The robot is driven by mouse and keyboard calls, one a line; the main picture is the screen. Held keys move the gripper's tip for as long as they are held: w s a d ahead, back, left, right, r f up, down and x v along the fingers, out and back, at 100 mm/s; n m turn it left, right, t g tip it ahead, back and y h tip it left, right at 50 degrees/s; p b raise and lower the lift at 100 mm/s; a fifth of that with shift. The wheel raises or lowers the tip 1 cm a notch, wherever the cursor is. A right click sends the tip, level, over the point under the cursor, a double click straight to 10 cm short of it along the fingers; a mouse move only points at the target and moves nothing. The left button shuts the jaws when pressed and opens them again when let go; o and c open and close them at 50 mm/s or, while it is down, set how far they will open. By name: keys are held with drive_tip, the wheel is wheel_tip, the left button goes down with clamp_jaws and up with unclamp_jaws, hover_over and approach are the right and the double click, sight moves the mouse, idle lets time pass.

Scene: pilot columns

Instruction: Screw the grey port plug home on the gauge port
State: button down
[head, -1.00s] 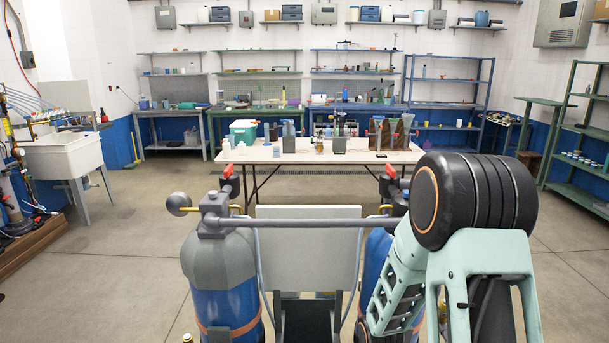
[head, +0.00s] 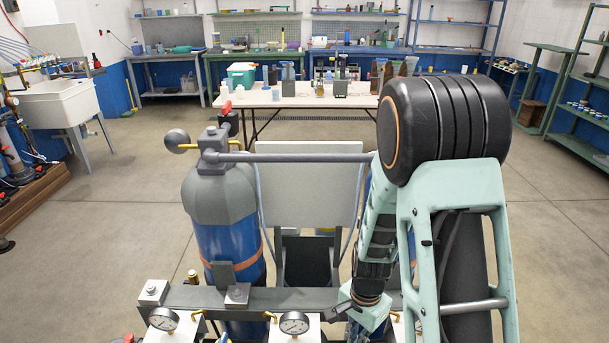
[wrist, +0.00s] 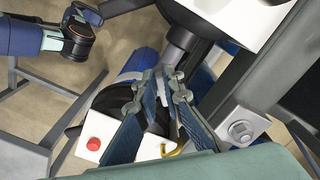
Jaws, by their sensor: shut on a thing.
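My gripper (wrist: 163,80) shows in the wrist view, its two blue-grey fingers closing toward each other at the tips. A small pale grey piece (wrist: 173,98) shows between them, consistent with the grey port plug; the fingers hide much of it. In the head view my gripper is low at the centre right, mostly hidden by my arm. I cannot tell which port is the gauge port. A white block (wrist: 88,155) with a red cap (wrist: 93,144) is below the fingers.
A dark grey rail (head: 190,298) with square bolted plates runs behind the gauges. A blue cylinder with a grey top (head: 220,190) stands at left under a horizontal pipe (head: 290,158). A white panel (head: 310,185) stands behind. Open floor lies beyond, before the long table (head: 300,98).

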idle(0.3)
drive_tip(key=m, duration=0.1)
drive_tip(key=m+p, duration=0.1)
drive_tip(key=shift+w+a+r+m, duration=0.1)
drive_tip(key=shift+w+r+m, duration=0.05)
drive_tip(key=shift+m, duration=0.25)
drive_tip(key=shift+w+m, duration=0.15)
drive_tip(key=shift+m, duration=0.95)
drive_tip(key=m+p, duration=0.2)
drive_tip(key=shift+w+m, duration=0.15)
drive_tip(key=shift+m, duration=0.15)
drive_tip(key=shift+w+a+m, duration=0.1)
drive_tip(key=shift+w+m, duration=0.05)
drive_tip(key=shift+m, duration=0.75)
drive_tip(key=shift+p, duration=0.3)
